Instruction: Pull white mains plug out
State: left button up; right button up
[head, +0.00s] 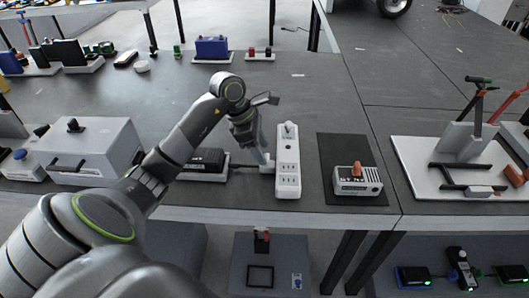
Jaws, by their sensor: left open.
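A white power strip (289,180) with several sockets lies lengthwise near the front edge of the table. A pale plug (289,130) stands in the socket at its far end. My left gripper (264,152) is just left of the strip, pointing down, with its fingers open. It is beside the plug, and no object shows between the fingers. The gap between the fingers is small in this view, and I cannot tell whether a finger touches the strip. My right gripper is not in view.
A black box (207,158) lies left of the strip. A white device with an orange knob (357,170) sits on a dark mat (341,147) to the right. A grey case (90,152) stands at left.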

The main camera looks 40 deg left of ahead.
pick_arm(q)
jog(key=shift+x, duration=1.35)
grip_shut()
